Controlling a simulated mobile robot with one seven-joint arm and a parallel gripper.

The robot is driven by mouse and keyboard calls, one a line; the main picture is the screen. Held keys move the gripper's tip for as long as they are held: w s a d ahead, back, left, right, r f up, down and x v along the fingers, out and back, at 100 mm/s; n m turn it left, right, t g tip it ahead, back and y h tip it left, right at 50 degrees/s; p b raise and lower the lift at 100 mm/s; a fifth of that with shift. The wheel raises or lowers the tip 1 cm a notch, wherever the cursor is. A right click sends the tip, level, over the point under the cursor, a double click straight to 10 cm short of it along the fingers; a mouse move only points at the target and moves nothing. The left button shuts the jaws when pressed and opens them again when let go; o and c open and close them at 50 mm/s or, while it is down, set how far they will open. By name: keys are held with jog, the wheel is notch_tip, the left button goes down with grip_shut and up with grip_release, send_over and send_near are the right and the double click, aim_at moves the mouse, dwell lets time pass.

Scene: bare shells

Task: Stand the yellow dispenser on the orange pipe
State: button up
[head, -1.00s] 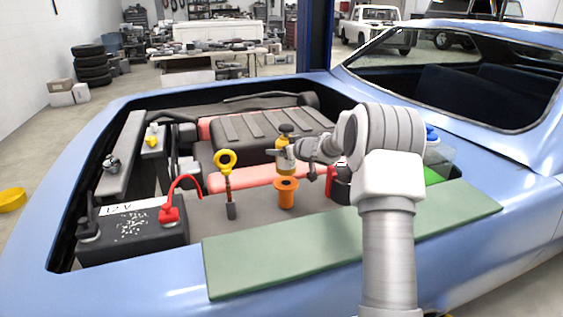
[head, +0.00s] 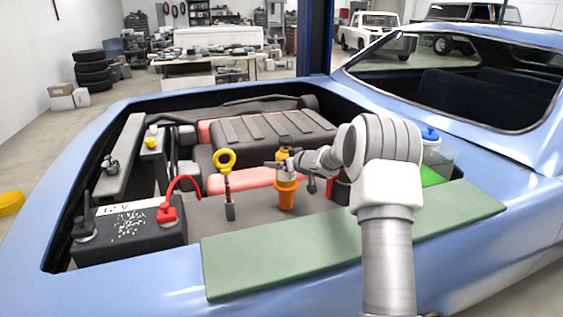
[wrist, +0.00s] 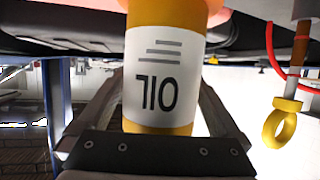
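The yellow dispenser (head: 284,143) is upright over the orange pipe (head: 287,196), which stands in the engine bay. Its base is at the pipe's top flange; I cannot tell whether it rests there fully. In the wrist view the dispenser (wrist: 164,112) shows upside down with a white OIL label. Orange of the pipe (wrist: 219,17) shows at its end, at the top edge. My gripper (head: 282,163) reaches in from the right, its fingers on both sides of the dispenser, shut on it. The fingers hide part of its body.
A yellow-ringed dipstick (head: 226,160) stands just left of the pipe. A black battery (head: 130,238) with a red clamp and cable lies farther left. A green mat (head: 300,257) covers the front fender. A reservoir with green liquid (head: 436,165) is at the right.

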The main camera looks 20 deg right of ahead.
jog(key=shift+r, duration=0.1)
jog(key=shift+r, duration=0.15)
jog(key=p+v, duration=0.1)
jog(key=v, duration=1.1)
jog(key=shift+p, duration=0.4)
